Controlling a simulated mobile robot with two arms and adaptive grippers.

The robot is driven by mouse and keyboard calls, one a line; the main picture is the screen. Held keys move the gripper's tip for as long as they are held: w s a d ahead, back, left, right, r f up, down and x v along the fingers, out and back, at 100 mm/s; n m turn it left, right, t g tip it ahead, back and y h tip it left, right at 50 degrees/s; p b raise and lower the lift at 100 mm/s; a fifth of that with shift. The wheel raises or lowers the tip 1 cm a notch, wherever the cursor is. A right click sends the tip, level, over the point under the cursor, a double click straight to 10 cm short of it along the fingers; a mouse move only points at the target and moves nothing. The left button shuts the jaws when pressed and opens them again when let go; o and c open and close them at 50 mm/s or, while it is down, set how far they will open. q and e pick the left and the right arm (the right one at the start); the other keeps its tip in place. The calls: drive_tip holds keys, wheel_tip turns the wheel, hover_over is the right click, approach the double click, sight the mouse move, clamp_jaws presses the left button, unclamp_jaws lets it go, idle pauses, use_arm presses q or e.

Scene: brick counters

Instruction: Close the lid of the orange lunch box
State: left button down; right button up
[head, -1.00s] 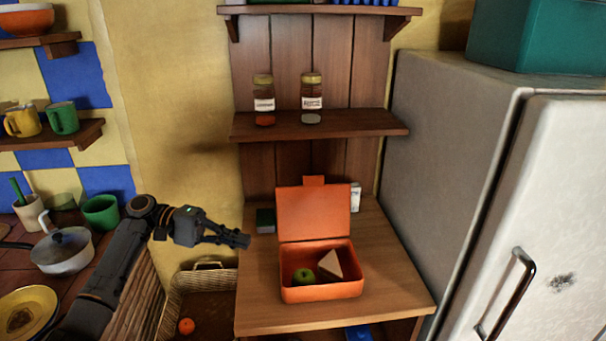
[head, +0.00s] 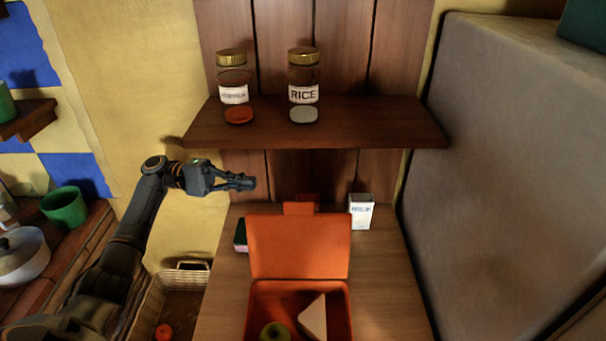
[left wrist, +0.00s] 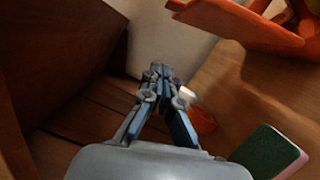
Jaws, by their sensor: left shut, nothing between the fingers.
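The orange lunch box (head: 346,312) stands on the wooden counter at the bottom of the head view. Its lid (head: 298,246) stands up, open, at the back of the box. A green apple (head: 273,332) and a sandwich wedge (head: 314,318) lie inside. My left gripper (head: 250,182) is shut and empty, in the air to the left of and above the lid, apart from it. In the left wrist view the gripper (left wrist: 157,70) points away from the camera, and part of the orange lid (left wrist: 245,24) shows at top right. My right gripper is not in view.
A green and pink sponge (head: 240,235) and a white box (head: 361,211) stand near the lid. A shelf (head: 380,125) with two jars hangs above. A wicker basket (head: 152,300) is left of the counter; the fridge (head: 520,180) is at right.

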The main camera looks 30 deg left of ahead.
use_arm(q)
drive_tip(key=s+d+r+p, duration=0.2)
drive_tip(key=d+p, duration=0.5)
drive_tip(key=d, duration=0.4)
drive_tip(key=shift+s+d, duration=0.2)
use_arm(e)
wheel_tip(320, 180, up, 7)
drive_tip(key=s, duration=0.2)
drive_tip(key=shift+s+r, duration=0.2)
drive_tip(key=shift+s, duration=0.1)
use_arm(q)
drive_tip(key=shift+s+r, duration=0.1)
drive_tip(key=shift+r, duration=0.05)
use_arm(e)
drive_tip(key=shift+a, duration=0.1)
